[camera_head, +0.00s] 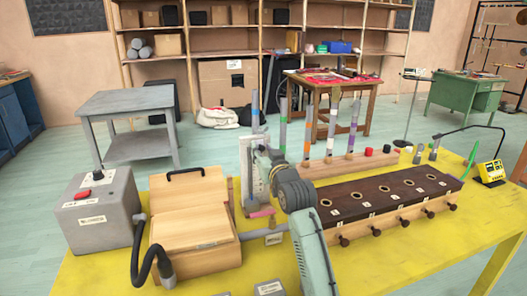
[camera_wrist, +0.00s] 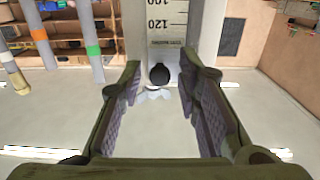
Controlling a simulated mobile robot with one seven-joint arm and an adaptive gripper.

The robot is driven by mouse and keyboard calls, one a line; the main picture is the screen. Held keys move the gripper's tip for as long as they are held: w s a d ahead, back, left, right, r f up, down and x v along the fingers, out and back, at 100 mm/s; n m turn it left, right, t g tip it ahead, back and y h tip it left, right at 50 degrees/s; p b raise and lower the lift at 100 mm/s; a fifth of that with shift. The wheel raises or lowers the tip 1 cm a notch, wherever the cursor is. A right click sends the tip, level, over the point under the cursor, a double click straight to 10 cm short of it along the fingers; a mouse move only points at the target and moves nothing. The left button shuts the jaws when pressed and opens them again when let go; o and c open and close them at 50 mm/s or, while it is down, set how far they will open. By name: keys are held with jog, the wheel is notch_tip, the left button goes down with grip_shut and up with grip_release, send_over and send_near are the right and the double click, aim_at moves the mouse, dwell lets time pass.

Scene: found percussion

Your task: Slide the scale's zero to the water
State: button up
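The scale (camera_wrist: 167,22) is a white strip with black marks, "100" and "120" readable, on a pale upright board in the wrist view. A dark round knob (camera_wrist: 159,75) sits at its lower end. My gripper (camera_wrist: 158,78) is open, with one finger on each side of the knob and a gap showing on both sides. In the head view the upright scale board (camera_head: 246,168) stands behind my arm, which hides part of it and my fingertips. No water level and no zero mark can be made out.
Upright tubes with coloured bands (camera_head: 307,131) stand behind my arm. A dark wooden block with holes and knobs (camera_head: 391,194) lies to the right on the yellow table (camera_head: 400,262). A wooden box (camera_head: 193,215) and a grey switch box (camera_head: 98,210) stand to the left.

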grip_shut()
dwell(0.6)
